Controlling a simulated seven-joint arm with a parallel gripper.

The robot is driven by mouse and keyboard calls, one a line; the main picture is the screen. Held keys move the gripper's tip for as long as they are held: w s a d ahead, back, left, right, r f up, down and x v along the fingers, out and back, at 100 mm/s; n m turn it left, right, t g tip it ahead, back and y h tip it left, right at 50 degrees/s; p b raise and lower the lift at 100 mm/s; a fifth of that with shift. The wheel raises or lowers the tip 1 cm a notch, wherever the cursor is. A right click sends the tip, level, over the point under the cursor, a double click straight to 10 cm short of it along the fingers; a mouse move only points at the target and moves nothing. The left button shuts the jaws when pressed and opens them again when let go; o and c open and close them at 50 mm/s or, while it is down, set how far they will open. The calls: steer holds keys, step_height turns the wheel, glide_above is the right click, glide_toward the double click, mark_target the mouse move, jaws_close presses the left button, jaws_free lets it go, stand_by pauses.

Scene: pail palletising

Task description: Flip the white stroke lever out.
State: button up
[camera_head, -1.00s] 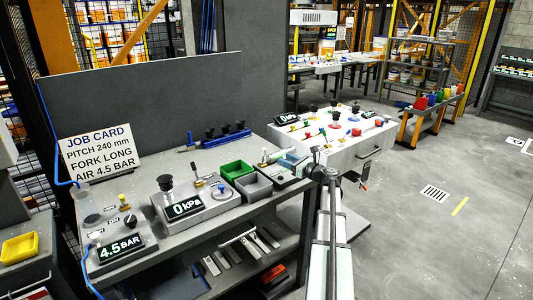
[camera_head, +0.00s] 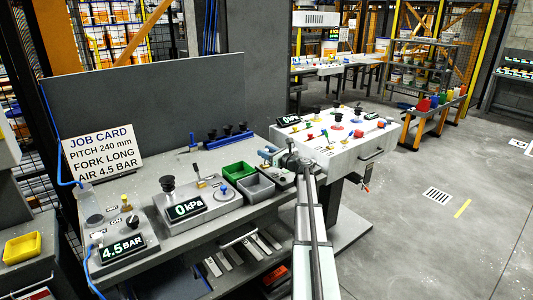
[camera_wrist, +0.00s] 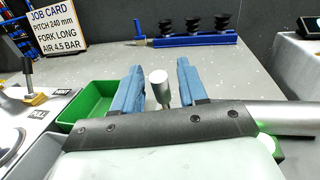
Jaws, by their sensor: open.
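A pale white-grey round-ended lever (camera_wrist: 158,80) stands between the two blue fingers of my gripper (camera_wrist: 159,68) in the wrist view. I take it for the white stroke lever. The fingers are apart, one on each side of it, with a gap showing at each side. I cannot tell how far down the lever they reach. In the head view my gripper (camera_head: 268,154) is over the right end of the bench, just right of the grey bin; the lever is too small to tell there.
A green bin (camera_head: 238,170) and a grey bin (camera_head: 257,188) sit left of my gripper. A blue bar with black cups (camera_wrist: 190,38) lies behind it. The 0 kPa box (camera_head: 188,209) and 4.5 BAR box (camera_head: 122,246) stand further left. A white control table (camera_head: 345,148) is at right.

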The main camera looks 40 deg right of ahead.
steer(key=shift+w, duration=0.1)
jaws_close()
stand_by(0.4)
